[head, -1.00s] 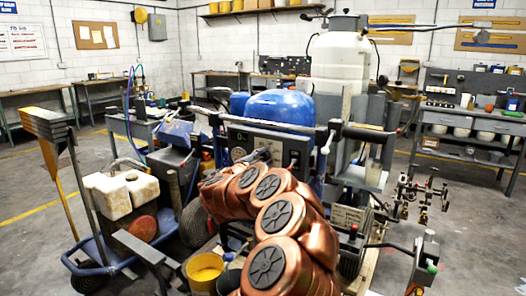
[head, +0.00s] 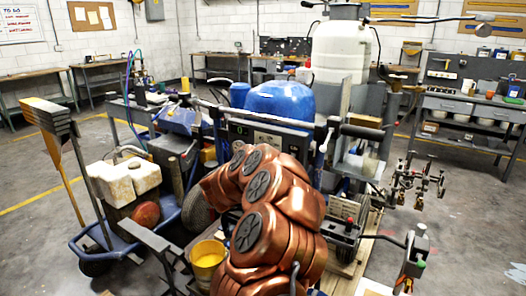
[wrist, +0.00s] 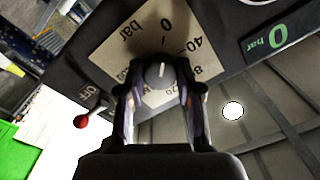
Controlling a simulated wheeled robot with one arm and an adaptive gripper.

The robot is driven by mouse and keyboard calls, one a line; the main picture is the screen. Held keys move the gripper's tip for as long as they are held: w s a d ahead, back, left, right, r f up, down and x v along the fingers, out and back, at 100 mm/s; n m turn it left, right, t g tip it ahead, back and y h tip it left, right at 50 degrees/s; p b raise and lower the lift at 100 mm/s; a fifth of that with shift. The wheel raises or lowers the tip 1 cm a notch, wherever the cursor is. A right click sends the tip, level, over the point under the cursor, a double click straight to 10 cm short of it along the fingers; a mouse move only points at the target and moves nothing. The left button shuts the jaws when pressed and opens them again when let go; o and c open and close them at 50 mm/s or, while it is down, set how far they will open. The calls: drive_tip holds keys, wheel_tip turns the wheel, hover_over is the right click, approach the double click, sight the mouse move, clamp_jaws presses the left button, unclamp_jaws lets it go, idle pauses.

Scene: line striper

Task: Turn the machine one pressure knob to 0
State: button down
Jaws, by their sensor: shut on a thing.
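The pressure knob (wrist: 158,73) is a grey round knob with a white line, on a beige dial plate (wrist: 112,42) marked 0 bar, 40, 80 and higher. In the wrist view its white line points roughly up the picture, toward the 0. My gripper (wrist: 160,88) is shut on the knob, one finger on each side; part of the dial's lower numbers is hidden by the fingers. A green display (wrist: 266,40) reads 0 bar. In the head view, the machine's dark control panel (head: 268,138) is partly behind my copper arm, and the knob is hidden.
A red-tipped lever (wrist: 82,121) beside an OFF label is left of the dial. The blue tank (head: 275,98) and a crossbar with a black grip (head: 362,131) are close to my arm. A yellow bucket (head: 207,258) stands at lower left. Open floor lies at far right.

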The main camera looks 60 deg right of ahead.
drive_tip(key=c, duration=0.8)
unclamp_jaws()
drive_tip(key=shift+o, duration=0.2)
drive_tip(key=a, duration=1.2)
drive_tip(key=shift+s+f, duration=0.15)
drive_tip(key=shift+s, duration=0.25)
